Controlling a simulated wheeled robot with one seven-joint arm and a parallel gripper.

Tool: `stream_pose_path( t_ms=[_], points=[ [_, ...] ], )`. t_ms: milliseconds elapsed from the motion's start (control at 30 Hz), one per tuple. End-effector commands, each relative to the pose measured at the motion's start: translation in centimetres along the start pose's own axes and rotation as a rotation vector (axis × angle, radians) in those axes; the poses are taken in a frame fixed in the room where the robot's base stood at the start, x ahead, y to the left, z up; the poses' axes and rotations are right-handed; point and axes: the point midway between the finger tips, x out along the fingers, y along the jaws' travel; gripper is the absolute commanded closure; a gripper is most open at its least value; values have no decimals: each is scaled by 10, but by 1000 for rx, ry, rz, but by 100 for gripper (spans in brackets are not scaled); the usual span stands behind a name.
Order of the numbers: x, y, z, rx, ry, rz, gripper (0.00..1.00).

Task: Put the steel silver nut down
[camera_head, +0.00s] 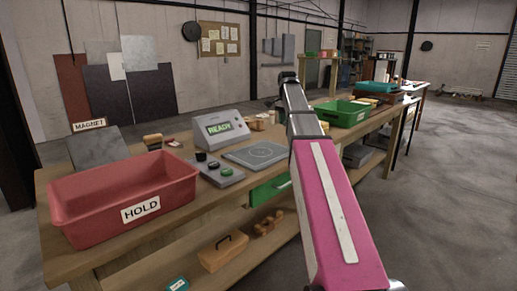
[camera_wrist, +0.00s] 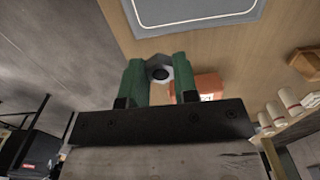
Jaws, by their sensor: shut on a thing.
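The steel silver nut (camera_wrist: 158,70), hexagonal with a dark hole, sits between the green fingertips of my gripper (camera_wrist: 158,64) in the wrist view. My gripper is shut on it. The wooden bench top (camera_wrist: 118,22) is behind the nut in that view; I cannot tell the gap between them. A grey pad with a white outline (camera_wrist: 195,8) lies beyond the fingertips. In the head view my pink arm reaches over the bench and hides the gripper and nut. The grey pad with a circle mark (camera_head: 254,153) shows left of the arm.
A red HOLD bin (camera_head: 125,199) stands at the bench's near left, before a grey MAGNET plate (camera_head: 96,148). A READY display unit (camera_head: 219,127) and a button box (camera_head: 217,172) stand beside the pad. A green crate (camera_head: 344,113) is right of the arm. A small orange box (camera_wrist: 210,84) is near the right finger.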

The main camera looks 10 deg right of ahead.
Motion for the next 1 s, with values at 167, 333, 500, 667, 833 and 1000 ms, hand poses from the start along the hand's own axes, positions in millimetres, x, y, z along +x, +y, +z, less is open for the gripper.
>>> stream_pose_path(
  t_ms=[167,333,500,667,833,1000],
  points=[
    [9,-4,13,-4,0,0,95],
    [29,-17,43,-5,-1,1,95],
    [48,-32,73,-5,0,0,95],
    [63,-42,96,-4,0,1,95],
    [70,-48,106,-3,1,-1,95],
    [81,-48,107,-2,0,1,95]
  ],
)
